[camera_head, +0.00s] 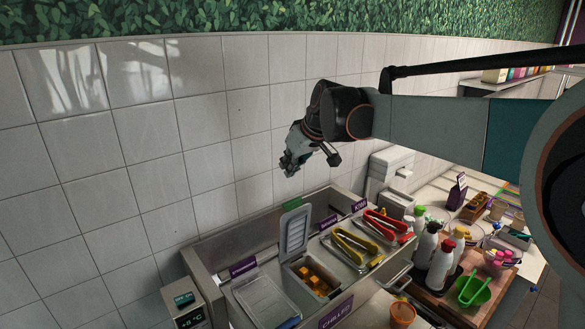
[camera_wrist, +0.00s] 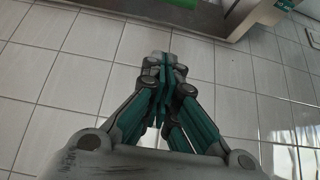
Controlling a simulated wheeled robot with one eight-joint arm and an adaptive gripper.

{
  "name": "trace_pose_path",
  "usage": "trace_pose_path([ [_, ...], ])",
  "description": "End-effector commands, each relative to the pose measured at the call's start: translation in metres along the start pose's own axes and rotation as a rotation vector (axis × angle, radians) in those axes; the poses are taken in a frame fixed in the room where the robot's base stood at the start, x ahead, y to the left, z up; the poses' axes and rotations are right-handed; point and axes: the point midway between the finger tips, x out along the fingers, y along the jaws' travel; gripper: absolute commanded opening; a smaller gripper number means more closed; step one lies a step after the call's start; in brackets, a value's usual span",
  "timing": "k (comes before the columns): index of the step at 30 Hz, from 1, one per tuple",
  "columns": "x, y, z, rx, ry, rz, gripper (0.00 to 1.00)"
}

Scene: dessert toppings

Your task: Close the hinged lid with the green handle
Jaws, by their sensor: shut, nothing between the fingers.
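An open hinged lid (camera_head: 294,236), pale and ribbed, stands upright at the back of a compartment holding orange-brown cubes (camera_head: 312,283). Its green handle (camera_head: 292,204) is at the top edge. My gripper (camera_head: 288,168) is in the air in front of the tiled wall, above the lid in the picture and apart from it. It is shut and empty; the closed fingers (camera_wrist: 163,68) also show in the wrist view. Green parts at the top edge of the wrist view are cut off, and I cannot tell which is the handle.
The metal counter (camera_head: 205,262) has a flat lid (camera_head: 265,303) left of the open one. Red tongs (camera_head: 384,224) and yellow tongs (camera_head: 356,246) lie to its right. Bottles (camera_head: 425,247) and a green bowl (camera_head: 472,291) stand further right. The wall is close behind.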

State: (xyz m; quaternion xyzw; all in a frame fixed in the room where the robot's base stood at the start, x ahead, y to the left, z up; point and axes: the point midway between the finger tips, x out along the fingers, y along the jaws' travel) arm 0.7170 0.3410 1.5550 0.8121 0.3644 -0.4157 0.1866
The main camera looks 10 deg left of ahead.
Motion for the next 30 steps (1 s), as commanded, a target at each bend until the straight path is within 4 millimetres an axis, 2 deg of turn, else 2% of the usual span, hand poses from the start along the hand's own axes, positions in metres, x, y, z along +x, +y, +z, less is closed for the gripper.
trace_pose_path([
  [6, 0.041, 0.000, -0.001, -0.001, -0.001, -0.001, 0.00],
  [14, 0.083, 0.000, 0.000, 0.000, -0.001, 0.000, 0.00],
  [15, 0.076, 0.001, 0.007, 0.002, -0.001, 0.001, 0.00],
  [21, 0.069, 0.000, 0.029, 0.001, -0.001, 0.000, 0.00],
  [30, 0.067, 0.001, 0.039, 0.001, -0.001, 0.000, 0.00],
])
